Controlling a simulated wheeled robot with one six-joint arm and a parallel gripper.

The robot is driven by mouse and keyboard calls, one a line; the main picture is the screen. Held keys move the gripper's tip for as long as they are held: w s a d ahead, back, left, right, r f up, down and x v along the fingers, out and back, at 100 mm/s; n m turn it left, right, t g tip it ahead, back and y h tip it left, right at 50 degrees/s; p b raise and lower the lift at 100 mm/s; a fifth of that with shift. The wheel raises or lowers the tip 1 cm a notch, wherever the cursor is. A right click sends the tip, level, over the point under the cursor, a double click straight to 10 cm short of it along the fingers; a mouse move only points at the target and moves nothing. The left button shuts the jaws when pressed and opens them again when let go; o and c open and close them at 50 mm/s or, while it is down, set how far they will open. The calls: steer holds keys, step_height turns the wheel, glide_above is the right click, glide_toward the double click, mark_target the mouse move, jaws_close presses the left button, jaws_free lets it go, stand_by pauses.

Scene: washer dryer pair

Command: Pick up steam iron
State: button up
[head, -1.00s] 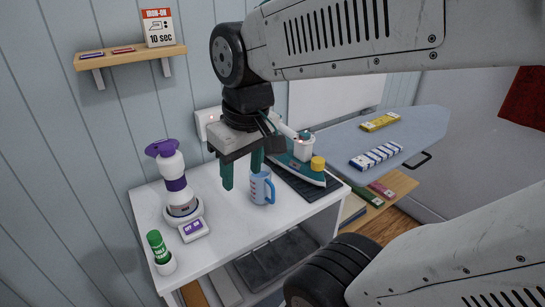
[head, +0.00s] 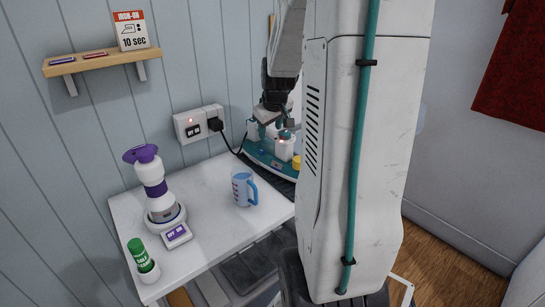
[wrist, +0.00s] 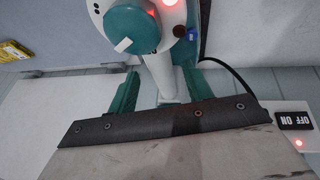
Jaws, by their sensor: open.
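My gripper (head: 273,126) is over the iron there. In the wrist view the iron's white handle (wrist: 163,74) shows between the two teal fingers of my open gripper (wrist: 163,86). A gap shows on each side of the handle. I cannot tell how far down the fingers reach around it.
A blue measuring cup (head: 243,189) stands left of the iron. A wall outlet (head: 190,127) with a black plug and cord is behind.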

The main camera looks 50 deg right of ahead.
steer(key=x, duration=0.4)
steer(key=shift+a+f, duration=0.15)
steer(key=shift+f, duration=0.1)
jaws_close()
steer(key=shift+r, duration=0.1)
